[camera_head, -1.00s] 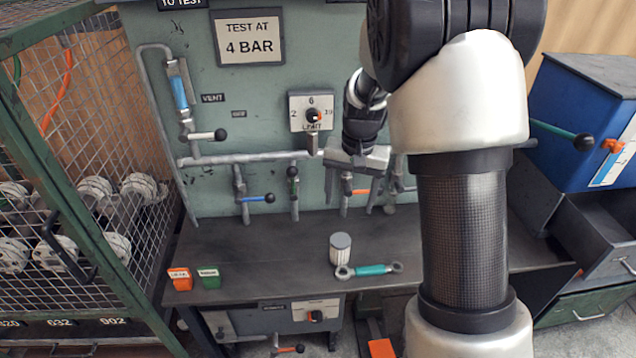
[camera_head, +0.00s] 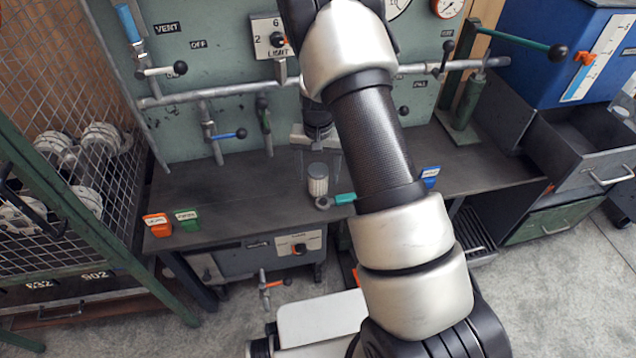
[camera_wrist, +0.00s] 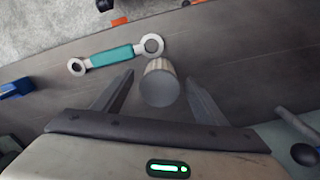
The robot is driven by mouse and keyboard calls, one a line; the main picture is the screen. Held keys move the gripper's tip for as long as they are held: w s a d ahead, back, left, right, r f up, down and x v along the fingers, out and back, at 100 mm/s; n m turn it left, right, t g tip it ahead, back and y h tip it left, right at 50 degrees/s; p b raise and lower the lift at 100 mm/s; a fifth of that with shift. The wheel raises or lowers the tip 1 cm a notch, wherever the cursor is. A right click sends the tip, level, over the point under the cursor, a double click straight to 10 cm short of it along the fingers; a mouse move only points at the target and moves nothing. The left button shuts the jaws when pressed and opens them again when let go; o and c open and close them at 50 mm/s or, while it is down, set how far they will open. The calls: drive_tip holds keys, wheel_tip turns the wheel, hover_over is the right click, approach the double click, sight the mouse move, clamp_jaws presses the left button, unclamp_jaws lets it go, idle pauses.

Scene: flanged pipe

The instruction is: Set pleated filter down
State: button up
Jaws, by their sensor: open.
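The pleated filter (camera_head: 317,180) is a small pale ribbed cylinder with a grey end cap, standing upright on the dark bench top (camera_head: 250,190). In the wrist view the filter (camera_wrist: 159,84) lies between and just beyond my gripper's open fingers (camera_wrist: 158,92), with a gap on each side. In the head view my gripper (camera_head: 318,165) is above and around the filter, partly hidden by my own arm. The gripper is open and holds nothing.
A teal-handled wrench (camera_wrist: 112,56) lies close beside the filter. Orange (camera_head: 158,224) and green (camera_head: 187,218) tags stand at the bench's front left. Pipes with valve levers (camera_head: 228,134) line the panel behind. A blue block (camera_wrist: 16,88) stands farther along the bench.

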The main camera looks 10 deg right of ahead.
sight(318, 184)
wheel_tip(318, 184, down, 5)
drive_tip(key=shift+w+f+b, duration=0.1)
drive_tip(key=shift+f+b, duration=0.1)
drive_tip(key=shift+b, duration=0.55)
drive_tip(key=c, duration=1.3)
